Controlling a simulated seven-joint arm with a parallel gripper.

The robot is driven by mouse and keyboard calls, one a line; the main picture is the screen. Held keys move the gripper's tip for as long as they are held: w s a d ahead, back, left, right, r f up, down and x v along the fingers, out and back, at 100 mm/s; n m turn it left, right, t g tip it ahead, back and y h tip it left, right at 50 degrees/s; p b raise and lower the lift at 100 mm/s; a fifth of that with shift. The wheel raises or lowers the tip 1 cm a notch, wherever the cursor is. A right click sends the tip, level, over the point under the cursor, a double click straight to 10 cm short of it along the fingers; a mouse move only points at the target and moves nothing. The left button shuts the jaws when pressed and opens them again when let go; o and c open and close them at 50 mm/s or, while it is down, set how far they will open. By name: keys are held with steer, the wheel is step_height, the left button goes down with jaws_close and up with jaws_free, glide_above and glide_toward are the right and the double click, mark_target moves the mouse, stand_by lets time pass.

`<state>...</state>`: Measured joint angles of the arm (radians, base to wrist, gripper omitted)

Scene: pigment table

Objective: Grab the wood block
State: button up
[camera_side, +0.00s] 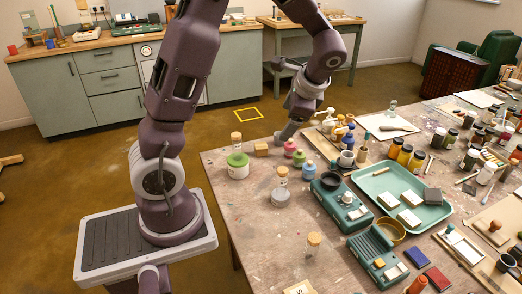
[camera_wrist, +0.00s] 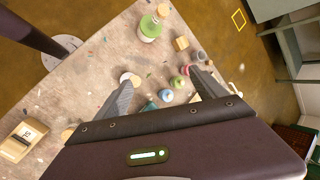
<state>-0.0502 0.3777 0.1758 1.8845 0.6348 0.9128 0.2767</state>
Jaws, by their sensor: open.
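A green tray (camera_side: 440,211) and many bottles crowd the table's right side. The near left table area is mostly clear.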

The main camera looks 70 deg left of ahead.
steer(key=w+a+f+m+g+y, duration=0.2)
steer(key=w+a+f+m+y, duration=0.15)
steer(key=a+f, duration=0.6)
steer(key=m+y, duration=0.3)
steer(key=m, duration=0.4)
glide_toward(258, 145)
steer(key=shift+w+a+f, duration=0.15)
steer(key=shift+w+f, duration=0.05)
steer(key=shift+f, duration=0.05)
steer(key=shift+t, duration=0.3)
steer(key=x, duration=1.2)
steer(key=shift+w+a+f, duration=0.1)
steer(key=shift+w+f, duration=0.05)
steer(key=shift+y, duration=0.25)
steer(key=c, duration=1.4)
